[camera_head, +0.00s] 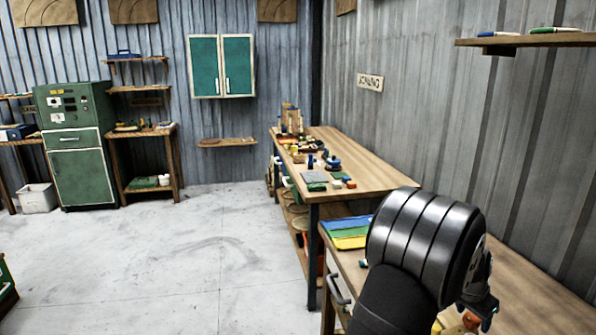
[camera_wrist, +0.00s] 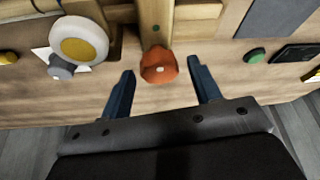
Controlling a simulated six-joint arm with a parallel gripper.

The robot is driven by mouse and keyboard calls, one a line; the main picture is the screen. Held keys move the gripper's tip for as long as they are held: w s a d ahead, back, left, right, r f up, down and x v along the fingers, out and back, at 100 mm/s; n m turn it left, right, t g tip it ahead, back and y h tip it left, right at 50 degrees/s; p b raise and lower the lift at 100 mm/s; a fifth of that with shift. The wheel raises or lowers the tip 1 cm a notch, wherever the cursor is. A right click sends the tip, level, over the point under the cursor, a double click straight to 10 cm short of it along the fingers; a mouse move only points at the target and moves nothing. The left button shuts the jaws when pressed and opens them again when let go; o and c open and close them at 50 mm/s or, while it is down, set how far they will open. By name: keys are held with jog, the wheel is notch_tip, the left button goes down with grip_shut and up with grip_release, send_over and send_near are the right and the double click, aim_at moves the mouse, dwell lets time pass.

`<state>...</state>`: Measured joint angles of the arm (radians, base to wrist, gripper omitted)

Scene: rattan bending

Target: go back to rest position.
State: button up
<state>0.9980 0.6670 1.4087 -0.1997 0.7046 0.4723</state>
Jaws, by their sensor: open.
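My gripper (camera_wrist: 160,88) shows in the wrist view with its two blue fingers spread apart and nothing held between them. An orange rounded piece (camera_wrist: 159,68) on a wooden bar lies just beyond the gap between the fingertips; I cannot tell whether they touch it. In the head view my gripper (camera_head: 480,303) is at the lower right, over the near bench (camera_head: 535,295), partly hidden behind my dark arm.
In the wrist view a white and yellow round knob (camera_wrist: 78,42) is at left and a green button (camera_wrist: 255,56) at right. A long workbench (camera_head: 375,165) with tools stands beyond. A shelf (camera_head: 530,40) hangs at upper right. The grey floor (camera_head: 180,250) is clear.

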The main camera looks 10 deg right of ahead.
jog(key=shift+s+d+n+t+y, duration=0.15)
jog(key=shift+n+t, duration=0.35)
jog(key=shift+n, duration=0.9)
jog(key=shift+s+a+n+t+y, duration=0.1)
jog(key=shift+n+t+y, duration=0.3)
jog(key=shift+n, duration=1)
jog(key=shift+d+n+t+y, duration=0.1)
jog(key=shift+n+t+y, duration=0.45)
jog(key=shift+n, duration=1.45)
